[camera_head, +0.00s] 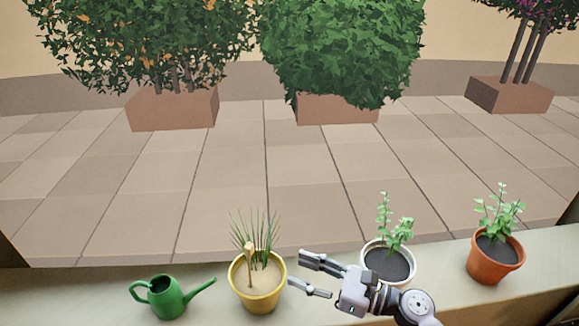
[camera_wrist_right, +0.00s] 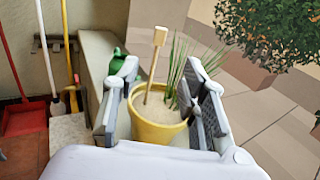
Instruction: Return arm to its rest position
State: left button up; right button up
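My right gripper (camera_head: 297,270) reaches in from the lower right in the head view, its fingers pointing left. It is open and empty, just right of the yellow pot (camera_head: 257,301). This pot holds sand-coloured soil, grassy leaves and an upright wooden stick (camera_head: 250,262). In the right wrist view, my open fingers (camera_wrist_right: 162,92) frame the yellow pot (camera_wrist_right: 155,134) beyond them; I cannot tell whether they touch it. My left gripper is not in view.
On the ledge (camera_head: 110,300) stand a green watering can (camera_head: 166,298), a white pot (camera_head: 370,280) partly behind my right arm, and a terracotta pot (camera_head: 494,266). In the wrist view, a red dustpan (camera_wrist_right: 24,117) and long handles stand left.

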jog(key=s+a+f+n+g+h, duration=0.1)
jog(key=s+f+n+g+h, duration=0.35)
jog(key=s+f+n, duration=0.7)
jog(key=s+d+f+n+h, duration=0.2)
jog(key=s+d+n+h, duration=0.85)
jog(key=d+n, duration=0.4)
notch_tip(320, 180, down, 27)
jog(key=s+d+g, duration=0.1)
jog(key=s+g, duration=0.1)
jog(key=s+d+f, duration=0.3)
jog(key=s+f, duration=1.1)
jog(key=s, duration=0.2)
jog(key=shift+s+f+g+h, duration=0.15)
jog(key=shift+g+h, duration=0.25)
jog(key=shift+g, duration=0.05)
